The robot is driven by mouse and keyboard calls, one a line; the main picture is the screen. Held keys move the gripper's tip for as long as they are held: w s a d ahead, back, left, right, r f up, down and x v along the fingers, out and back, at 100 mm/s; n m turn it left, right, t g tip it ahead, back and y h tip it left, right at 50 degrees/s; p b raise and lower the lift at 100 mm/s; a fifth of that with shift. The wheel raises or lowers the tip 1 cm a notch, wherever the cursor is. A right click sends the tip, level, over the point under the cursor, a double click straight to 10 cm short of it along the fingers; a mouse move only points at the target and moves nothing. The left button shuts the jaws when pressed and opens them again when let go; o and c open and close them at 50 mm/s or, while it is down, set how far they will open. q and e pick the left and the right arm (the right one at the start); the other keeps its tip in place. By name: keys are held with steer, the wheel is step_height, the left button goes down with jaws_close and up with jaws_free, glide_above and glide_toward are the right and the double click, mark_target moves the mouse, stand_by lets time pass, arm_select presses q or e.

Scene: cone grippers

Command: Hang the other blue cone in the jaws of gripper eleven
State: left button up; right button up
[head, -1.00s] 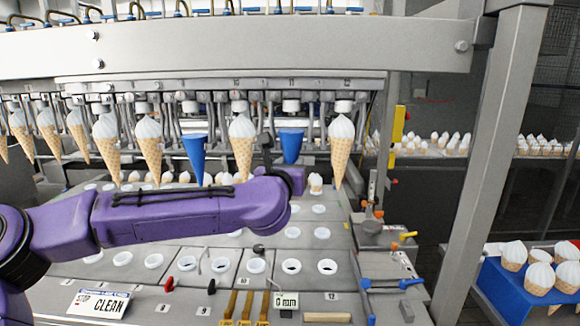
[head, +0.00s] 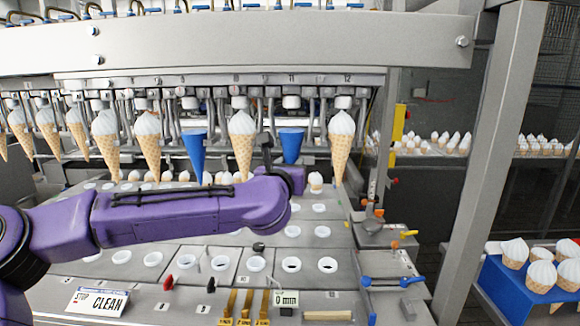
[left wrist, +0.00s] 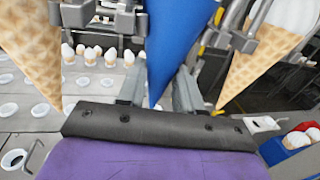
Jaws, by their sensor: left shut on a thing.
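A blue cone (head: 292,145) stands upright, point down, under the number 11 of the machine's row, level with the hung cones. My left gripper (left wrist: 160,92) is shut on this blue cone, with a grey finger on each side of its lower part in the left wrist view. In the head view my purple left arm hides the cone's tip and most of the fingers. I cannot tell whether the jaws of gripper eleven (head: 312,125) also hold the cone. Another blue cone (head: 195,150) hangs two places to the left. My right gripper is not in view.
Cream-topped waffle cones hang close on both sides, at ten (head: 242,140) and twelve (head: 341,140). Below lies a grey plate (head: 210,250) with white-rimmed holes. A metal post (head: 480,170) and a blue tray (head: 510,285) of cones stand at the right.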

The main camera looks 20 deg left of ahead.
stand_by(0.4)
arm_select(q)
steer(key=o, duration=1.3)
steer(key=shift+f, duration=0.1)
steer(key=s+d+b, duration=0.2)
steer(key=s+b, duration=0.1)
steer(key=s, duration=0.5)
steer(key=shift+s+d+b, duration=0.25)
steer(key=shift+s+b, duration=0.1)
steer(key=shift+s, duration=0.05)
